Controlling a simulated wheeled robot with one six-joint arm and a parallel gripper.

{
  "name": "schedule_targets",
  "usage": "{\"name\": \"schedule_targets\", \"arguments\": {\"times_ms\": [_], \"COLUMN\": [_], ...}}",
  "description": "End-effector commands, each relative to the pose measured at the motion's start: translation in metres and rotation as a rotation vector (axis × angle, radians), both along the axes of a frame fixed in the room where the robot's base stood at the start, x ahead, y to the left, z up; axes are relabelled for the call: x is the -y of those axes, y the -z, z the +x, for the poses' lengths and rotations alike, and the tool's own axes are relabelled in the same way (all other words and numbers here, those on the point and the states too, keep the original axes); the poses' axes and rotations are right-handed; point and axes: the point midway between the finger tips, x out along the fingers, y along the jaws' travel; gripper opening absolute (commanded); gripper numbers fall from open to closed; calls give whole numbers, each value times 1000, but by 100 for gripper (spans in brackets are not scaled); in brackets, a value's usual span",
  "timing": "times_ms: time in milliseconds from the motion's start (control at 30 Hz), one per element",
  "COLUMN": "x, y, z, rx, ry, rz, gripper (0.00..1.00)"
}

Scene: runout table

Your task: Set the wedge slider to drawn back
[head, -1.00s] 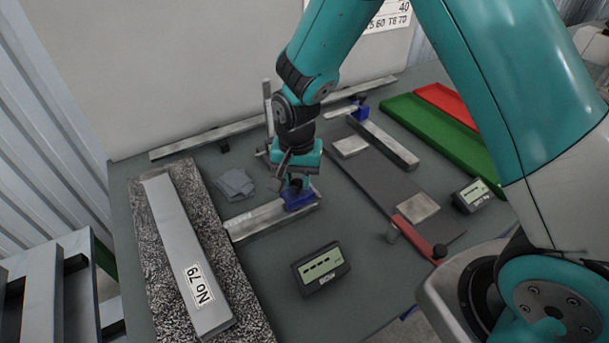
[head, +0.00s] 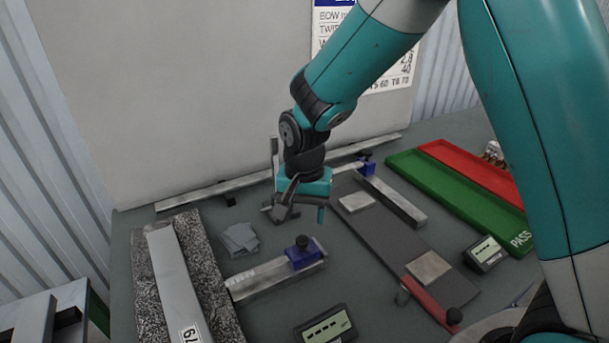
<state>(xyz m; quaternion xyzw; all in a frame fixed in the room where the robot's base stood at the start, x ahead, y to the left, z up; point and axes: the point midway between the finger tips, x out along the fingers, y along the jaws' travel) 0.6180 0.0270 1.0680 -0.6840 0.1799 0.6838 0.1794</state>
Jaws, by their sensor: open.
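A blue slider block (head: 301,258) with a black knob sits near the right end of a short grey rail (head: 262,282) in the middle of the table. A second blue block (head: 365,166) sits at the far end of another grey rail (head: 395,201) further back. I cannot tell for sure which is the wedge slider. My gripper (head: 302,213) is open and empty, above and behind the nearer blue block, apart from it. A red bar (head: 430,305) with a black knob lies at the front end of a dark plate (head: 385,232).
A speckled slab (head: 205,262) with a grey bar on it lies at the left. A grey cloth (head: 240,239) is behind the short rail. Small displays stand in front (head: 326,326) and at right (head: 485,253). Green (head: 450,187) and red (head: 470,168) trays fill the back right.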

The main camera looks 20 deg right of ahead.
Motion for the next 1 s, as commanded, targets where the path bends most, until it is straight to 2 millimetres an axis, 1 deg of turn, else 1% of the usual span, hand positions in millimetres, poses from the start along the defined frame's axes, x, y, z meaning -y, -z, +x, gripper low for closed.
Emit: {"name": "schedule_targets", "arguments": {"times_ms": [33,200,300,400,500,600,1000], "x": [0,0,0,0,0,0,0], "y": [-13,-56,-77,-93,-103,-108,-109], "z": [1,1,1,1,1,0,0], "rx": [7,8,6,4,3,2,0], "ry": [0,0,0,0,0,0,0], "rz": [3,1,1,0,-1,-1,-1], "gripper": [57,57,57,57,57,57,57]}}
